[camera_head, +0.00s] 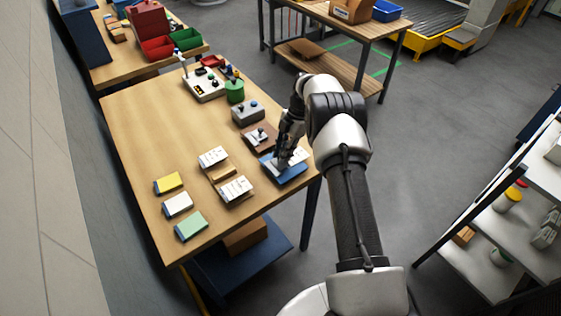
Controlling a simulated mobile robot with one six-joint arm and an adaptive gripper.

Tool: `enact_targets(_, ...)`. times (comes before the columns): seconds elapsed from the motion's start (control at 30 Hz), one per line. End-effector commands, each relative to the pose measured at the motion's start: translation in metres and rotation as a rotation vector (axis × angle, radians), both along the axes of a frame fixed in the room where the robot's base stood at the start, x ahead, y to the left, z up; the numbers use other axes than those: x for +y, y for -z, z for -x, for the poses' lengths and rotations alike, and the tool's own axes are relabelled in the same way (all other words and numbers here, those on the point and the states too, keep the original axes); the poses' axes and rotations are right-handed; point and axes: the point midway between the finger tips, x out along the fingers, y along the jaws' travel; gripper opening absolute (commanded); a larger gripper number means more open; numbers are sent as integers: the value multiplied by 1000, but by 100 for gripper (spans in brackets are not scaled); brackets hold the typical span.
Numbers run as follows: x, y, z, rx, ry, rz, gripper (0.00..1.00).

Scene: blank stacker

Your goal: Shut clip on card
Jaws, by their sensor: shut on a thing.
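My gripper (282,162) points down over a blue board (293,177) at the right front edge of the table. A pale card (290,164) lies on that board. My gripper is shut on a small part at the board, which seems to be the clip; the fingers hide most of it. I cannot tell whether the clip is closed on the card. A brown board (250,130) with a small metal-looking fitting on it lies just behind the blue one.
White card stacks (235,189) stand left of the blue board. Yellow (168,183), white (178,205) and green (191,227) blocks line the table's left front. A grey box (248,113), a green container (235,91) and a control box (204,85) stand behind. The table's left middle is clear.

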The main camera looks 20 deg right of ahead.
Motion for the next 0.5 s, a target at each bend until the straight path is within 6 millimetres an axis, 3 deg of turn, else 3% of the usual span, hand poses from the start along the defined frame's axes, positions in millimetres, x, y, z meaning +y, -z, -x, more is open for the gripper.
enact_targets(0.03,-3,10,-1,7,1,-22,0)
enact_targets(0.5,-8,14,-2,59,0,-168,0)
